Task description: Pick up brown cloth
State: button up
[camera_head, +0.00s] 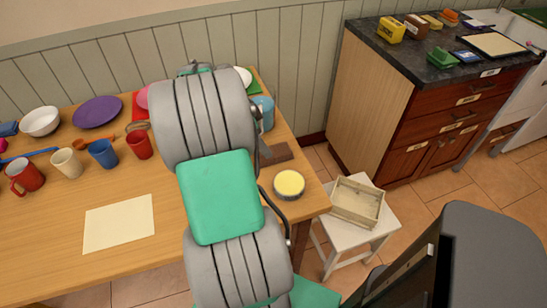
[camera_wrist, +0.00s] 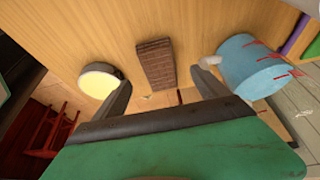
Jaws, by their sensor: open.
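The brown cloth (camera_head: 277,153) lies flat on the wooden table near its right end, partly hidden by my arm in the head view. In the wrist view the cloth (camera_wrist: 156,60) is a dark brown ribbed rectangle. My gripper (camera_wrist: 165,80) is open and empty, with one finger on each side of the cloth's near end. The fingers look apart from the cloth; their height above it is hard to tell. In the head view my arm hides most of the gripper.
A round yellow-topped tin (camera_head: 289,184) is left of the cloth in the wrist view (camera_wrist: 99,82). A blue container (camera_wrist: 252,66) with red marks is close to the right finger. Cups (camera_head: 103,153) and a paper sheet (camera_head: 119,223) lie left. A stool (camera_head: 384,226) holds a wooden box (camera_head: 357,202).

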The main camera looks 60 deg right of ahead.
aim_at(273, 151)
jog(key=x, duration=0.6)
jog(key=shift+s+d+f, duration=0.15)
jog(key=shift+s+f, duration=0.05)
jog(key=shift+s, duration=0.05)
jog(key=shift+c, duration=0.3)
jog(key=c, duration=1.4)
jog(key=shift+r, duration=0.1)
jog(key=shift+r, duration=0.55)
jog(key=a+r, duration=0.1)
jog(key=r, duration=0.1)
jog(key=a+r, duration=0.2)
jog(key=r, duration=0.1)
jog(key=w+a+r, duration=0.1)
jog(key=r, duration=0.1)
jog(key=shift+a+r, duration=0.25)
jog(key=w+a+r, duration=0.1)
jog(key=a+r, duration=0.3)
jog(key=a, duration=0.5)
jog(key=shift+w+a+r, duration=0.15)
jog(key=shift+w+r, duration=0.05)
